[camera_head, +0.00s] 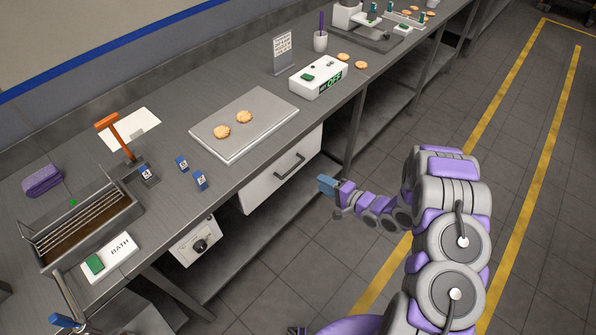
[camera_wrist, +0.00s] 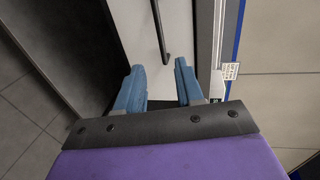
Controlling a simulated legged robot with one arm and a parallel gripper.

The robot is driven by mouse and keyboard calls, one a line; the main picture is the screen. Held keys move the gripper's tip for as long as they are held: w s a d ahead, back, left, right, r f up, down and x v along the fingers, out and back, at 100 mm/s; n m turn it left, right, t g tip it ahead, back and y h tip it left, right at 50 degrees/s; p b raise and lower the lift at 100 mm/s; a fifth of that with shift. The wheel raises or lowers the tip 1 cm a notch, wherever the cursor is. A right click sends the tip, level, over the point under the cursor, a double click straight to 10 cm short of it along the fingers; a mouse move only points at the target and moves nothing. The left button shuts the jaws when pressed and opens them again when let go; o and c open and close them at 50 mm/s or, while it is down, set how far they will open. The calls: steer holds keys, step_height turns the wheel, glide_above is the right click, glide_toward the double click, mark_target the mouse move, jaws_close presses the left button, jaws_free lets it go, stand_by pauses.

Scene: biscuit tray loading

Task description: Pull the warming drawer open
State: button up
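The warming drawer (camera_head: 268,186) is a white front under the grey counter, with a dark bar handle (camera_head: 290,165) on it. It looks shut, its front near the counter's edge. My gripper (camera_head: 326,184) is to the right of the handle in the head view, apart from it. In the wrist view my gripper's two blue fingers (camera_wrist: 158,82) are spread with nothing between them. The handle (camera_wrist: 160,30) shows beyond the fingertips, roughly in line with the gap. The white drawer front (camera_wrist: 135,35) lies behind it.
On the counter (camera_head: 240,178) above the drawer lies a tray (camera_head: 262,135) with two biscuits. A box marked OFF (camera_head: 318,78) stands behind it. A white panel with a dark knob (camera_head: 194,242) hangs left of the drawer. The floor before the drawer is clear.

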mark_target(294, 169)
steer(key=b+x, duration=0.2)
steer(key=x, duration=1.1)
steer(key=shift+s+a+b, duration=0.15)
steer(key=shift+a+b, duration=0.05)
steer(key=shift+b, duration=0.1)
steer(key=shift+c, duration=0.5)
jaws_close()
